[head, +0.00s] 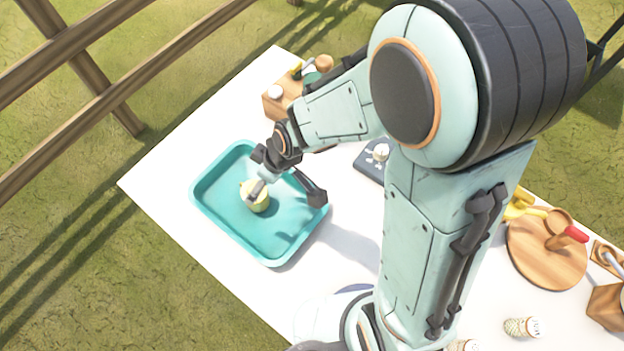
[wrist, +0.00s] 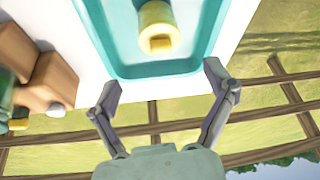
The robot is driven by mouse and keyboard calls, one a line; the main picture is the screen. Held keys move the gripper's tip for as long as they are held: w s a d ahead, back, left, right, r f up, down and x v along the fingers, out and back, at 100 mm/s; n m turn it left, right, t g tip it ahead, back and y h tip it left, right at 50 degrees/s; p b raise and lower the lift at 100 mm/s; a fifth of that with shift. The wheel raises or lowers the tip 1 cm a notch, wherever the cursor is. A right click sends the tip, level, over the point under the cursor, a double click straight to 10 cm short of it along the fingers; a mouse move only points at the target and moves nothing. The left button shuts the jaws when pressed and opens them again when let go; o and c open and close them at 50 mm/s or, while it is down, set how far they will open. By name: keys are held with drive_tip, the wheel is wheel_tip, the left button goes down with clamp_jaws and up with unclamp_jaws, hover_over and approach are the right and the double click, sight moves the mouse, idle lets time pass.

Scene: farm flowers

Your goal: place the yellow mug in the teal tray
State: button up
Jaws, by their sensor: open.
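The yellow mug (head: 258,203) rests inside the teal tray (head: 272,258), on its floor near the middle in the head view. One fingertip of my gripper (head: 290,190) overlaps the mug in that view, and contact cannot be told there. In the wrist view the mug (wrist: 156,28) shows at the top, inside the tray's rim (wrist: 165,70). My gripper (wrist: 163,90) has its two fingers spread wide, with nothing between the tips. The mug lies beyond the fingertips, apart from them. Part of the mug is cut off by the wrist view's upper edge.
A wooden box (head: 273,103) with small items stands behind the tray. A dark board (head: 370,168) lies to the tray's right. A round wooden board (head: 540,262) and a speckled shaker (head: 520,327) are at the far right. The white table's left corner (head: 140,180) is clear.

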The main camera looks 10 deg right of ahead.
drive_tip(key=s+d+r+m+g+h, duration=0.2)
drive_tip(key=s+d+r+m+h, duration=0.1)
drive_tip(key=s+d+r+m, duration=0.7)
drive_tip(key=s+d+r, duration=0.1)
drive_tip(key=s+d, duration=0.2)
drive_tip(key=s, duration=0.1)
drive_tip(key=shift+s+r+g, duration=0.3)
drive_tip(key=shift+s+r, duration=0.05)
drive_tip(key=shift+s, duration=0.05)
drive_tip(key=shift+d, duration=0.1)
